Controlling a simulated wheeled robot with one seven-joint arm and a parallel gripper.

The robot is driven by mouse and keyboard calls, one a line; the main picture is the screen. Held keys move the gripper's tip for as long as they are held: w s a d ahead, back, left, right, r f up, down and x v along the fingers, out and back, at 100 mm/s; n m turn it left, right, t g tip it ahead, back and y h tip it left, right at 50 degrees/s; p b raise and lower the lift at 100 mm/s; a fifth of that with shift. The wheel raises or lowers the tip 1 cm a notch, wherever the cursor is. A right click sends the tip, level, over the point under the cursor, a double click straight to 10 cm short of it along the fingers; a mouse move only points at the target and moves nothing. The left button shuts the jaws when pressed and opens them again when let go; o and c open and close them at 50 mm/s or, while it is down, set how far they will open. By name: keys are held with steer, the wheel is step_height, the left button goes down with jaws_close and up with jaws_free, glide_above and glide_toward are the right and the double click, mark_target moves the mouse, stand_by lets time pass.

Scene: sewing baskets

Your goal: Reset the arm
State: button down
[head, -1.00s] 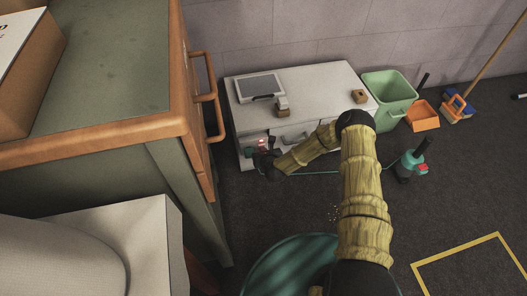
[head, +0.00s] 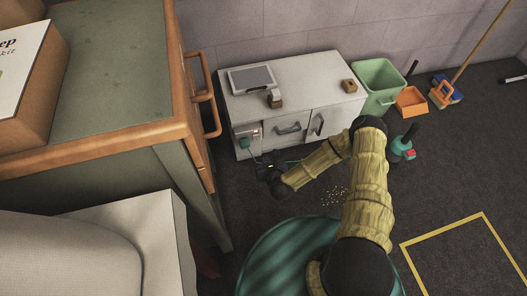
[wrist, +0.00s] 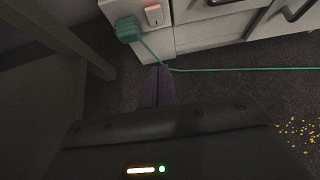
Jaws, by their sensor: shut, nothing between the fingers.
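My gripper (head: 268,166) is at the end of my yellow arm, low in front of the white cabinet (head: 290,102). In the wrist view its fingers (wrist: 157,86) are together and hold nothing. A green plug (wrist: 128,29) with a cord sits at the cabinet's left front, beside a switch with a reddish light (wrist: 154,15). The gripper is apart from the plug, below and in front of it. The cord (wrist: 240,69) runs to the right across the floor.
A wooden-edged workbench (head: 120,129) stands at the left. A green bin (head: 377,85), an orange dustpan (head: 411,101) and a green handheld device (head: 402,149) are right of the cabinet. Crumbs (head: 335,196) lie on the floor. A yellow floor outline (head: 440,233) borders clear floor at right.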

steer(key=shift+s+d+r, duration=0.1)
steer(key=shift+s+r, duration=0.1)
steer(key=shift+s, duration=0.3)
steer(key=shift+w+r, duration=0.1)
